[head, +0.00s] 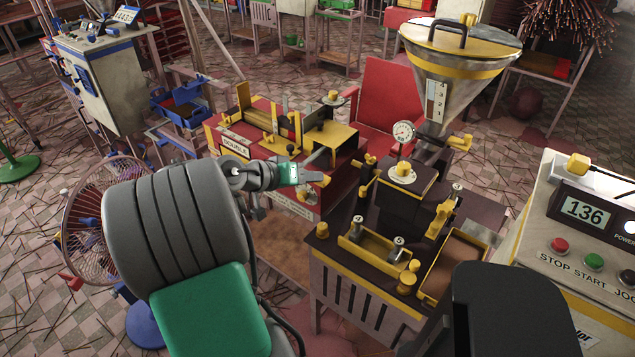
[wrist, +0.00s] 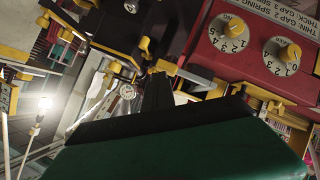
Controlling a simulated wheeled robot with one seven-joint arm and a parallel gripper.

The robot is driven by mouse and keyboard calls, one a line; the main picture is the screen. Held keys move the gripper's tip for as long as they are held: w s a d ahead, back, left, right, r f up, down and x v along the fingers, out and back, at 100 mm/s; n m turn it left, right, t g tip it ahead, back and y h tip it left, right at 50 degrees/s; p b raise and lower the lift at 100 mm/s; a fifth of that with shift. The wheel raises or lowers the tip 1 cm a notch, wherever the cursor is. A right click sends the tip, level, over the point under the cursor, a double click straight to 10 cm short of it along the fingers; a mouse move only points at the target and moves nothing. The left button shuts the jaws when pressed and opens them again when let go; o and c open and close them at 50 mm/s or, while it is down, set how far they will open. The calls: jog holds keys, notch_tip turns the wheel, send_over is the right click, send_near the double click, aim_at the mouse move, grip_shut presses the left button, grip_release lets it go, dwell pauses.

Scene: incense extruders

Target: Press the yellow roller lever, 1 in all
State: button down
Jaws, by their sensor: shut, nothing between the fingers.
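My gripper shows in the wrist view as a narrow dark shape (wrist: 158,92), its fingers shut with nothing between them. In the head view my grey and green arm ends in front of the red machine (head: 232,150); the fingers are hard to make out there. The dark machine (head: 330,262) to the right carries several yellow knobs and levers. I cannot tell for sure which yellow part is the roller lever, nor whether my gripper touches anything.
A hopper (head: 460,55) and a dial gauge (head: 404,131) stand behind the dark machine. A control box (head: 585,209) reading 136 is at the right. A fan (head: 100,215) stands at the left.

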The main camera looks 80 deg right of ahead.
jog(key=shift+s+d+f+b, duration=0.1)
jog(key=shift+d+f+b, duration=0.1)
jog(key=shift+f+b, duration=0.5)
dwell(0.7)
dwell(0.5)
jog(key=shift+a+r+p, duration=0.2)
jog(key=shift+r+p, duration=0.45)
jog(key=shift+a+r+p, duration=0.15)
jog(key=shift+r+p, duration=0.45)
jog(key=shift+r, duration=0.05)
jog(key=shift+r, duration=0.1)
jog(key=r+p, duration=0.1)
jog(key=a+r+p, duration=0.1)
jog(key=r, duration=0.1)
jog(key=r+p, duration=0.1)
jog(key=shift+w+a+r+p, duration=0.15)
jog(key=shift+w+r+p, duration=0.15)
jog(key=shift+w+r, duration=0.1)
